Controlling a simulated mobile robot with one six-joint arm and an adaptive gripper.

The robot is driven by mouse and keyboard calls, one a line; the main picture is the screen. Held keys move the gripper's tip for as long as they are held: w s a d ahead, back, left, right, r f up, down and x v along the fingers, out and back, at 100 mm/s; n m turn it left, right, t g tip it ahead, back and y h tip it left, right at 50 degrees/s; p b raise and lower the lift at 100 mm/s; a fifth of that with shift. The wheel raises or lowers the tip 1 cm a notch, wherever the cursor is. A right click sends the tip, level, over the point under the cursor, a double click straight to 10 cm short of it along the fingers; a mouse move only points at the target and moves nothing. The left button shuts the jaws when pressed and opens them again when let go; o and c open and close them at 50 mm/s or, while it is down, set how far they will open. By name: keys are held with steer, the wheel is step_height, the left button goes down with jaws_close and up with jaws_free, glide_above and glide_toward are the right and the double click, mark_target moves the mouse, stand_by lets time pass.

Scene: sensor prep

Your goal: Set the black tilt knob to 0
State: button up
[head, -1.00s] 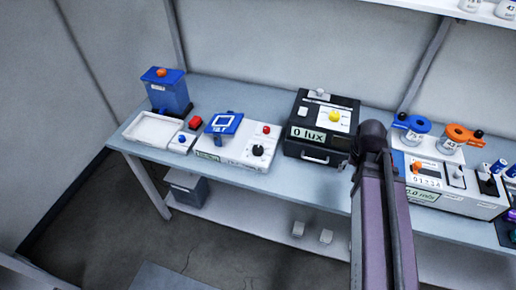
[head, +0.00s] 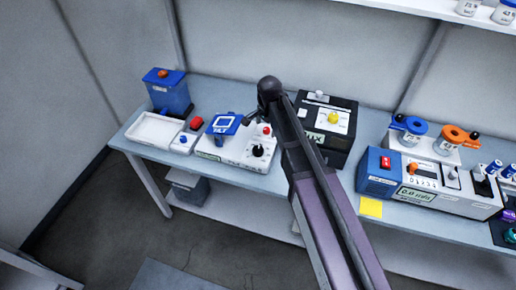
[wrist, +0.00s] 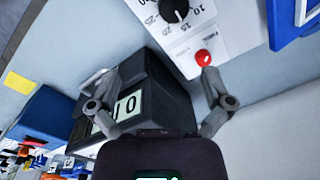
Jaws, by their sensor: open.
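The black tilt knob (head: 258,151) sits on the white front of the tilt unit (head: 208,149), with the blue tilt platform (head: 223,123) to its left. In the wrist view the knob (wrist: 175,11) is at the top edge, partly cut off, with printed numbers around it. I cannot read its setting for sure. A red button (wrist: 203,58) is beside it. My gripper (wrist: 155,82) is open and empty, its fingers spread wide, apart from the knob. In the head view my gripper (head: 253,115) is above the back of the tilt unit, partly hidden by my arm.
A black lux box (head: 312,158) stands right of the tilt unit and fills the wrist view's middle. A yellow note (head: 371,207) is on the bench front at right.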

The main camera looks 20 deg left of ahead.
mark_target(258, 150)
steer(key=shift+a+r, duration=0.1)
steer(key=shift+a, duration=1.15)
steer(key=f+b, duration=1.3)
steer(key=shift+w+a+f+b, duration=0.2)
steer(key=shift+a+f+b, duration=0.15)
steer(key=c, duration=1.1)
